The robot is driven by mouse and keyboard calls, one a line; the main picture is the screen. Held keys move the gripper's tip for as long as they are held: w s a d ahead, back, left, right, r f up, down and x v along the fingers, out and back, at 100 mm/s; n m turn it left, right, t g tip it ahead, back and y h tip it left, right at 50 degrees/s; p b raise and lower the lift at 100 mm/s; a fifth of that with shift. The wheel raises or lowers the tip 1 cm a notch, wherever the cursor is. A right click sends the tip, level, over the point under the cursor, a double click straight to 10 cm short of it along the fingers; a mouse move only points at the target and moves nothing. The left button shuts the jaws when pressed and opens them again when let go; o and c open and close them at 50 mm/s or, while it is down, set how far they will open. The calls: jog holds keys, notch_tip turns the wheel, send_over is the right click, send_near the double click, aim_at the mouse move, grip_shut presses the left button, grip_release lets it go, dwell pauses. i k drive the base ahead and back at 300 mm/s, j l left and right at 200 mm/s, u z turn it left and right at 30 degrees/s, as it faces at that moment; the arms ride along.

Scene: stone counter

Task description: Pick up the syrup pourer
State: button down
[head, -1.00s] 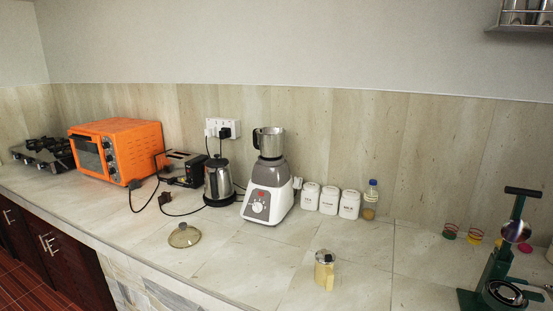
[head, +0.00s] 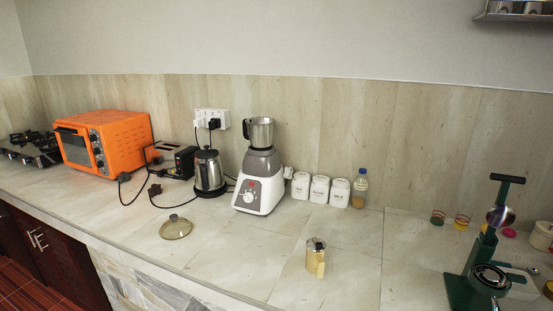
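The syrup pourer (head: 316,260) stands upright on the stone counter in the head view, right of centre and towards the front. It is a small jar with pale yellow contents and a metal top. Nothing touches it and nothing hides it. My gripper is not visible in the head view.
A glass lid (head: 176,228) lies left of the pourer. Behind stand a blender (head: 259,190), a kettle (head: 209,173), white canisters (head: 319,190) and a bottle (head: 360,188). A green press (head: 480,260) stands at the right. The counter around the pourer is clear.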

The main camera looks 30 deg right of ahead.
aim_at(315, 262)
jog(key=i+j, duration=0.2)
jog(key=i, duration=0.2)
jog(key=i+j, duration=0.25)
jog(key=i, duration=0.2)
jog(key=i+j+z, duration=0.1)
jog(key=i, duration=0.35)
jog(key=j, duration=0.1)
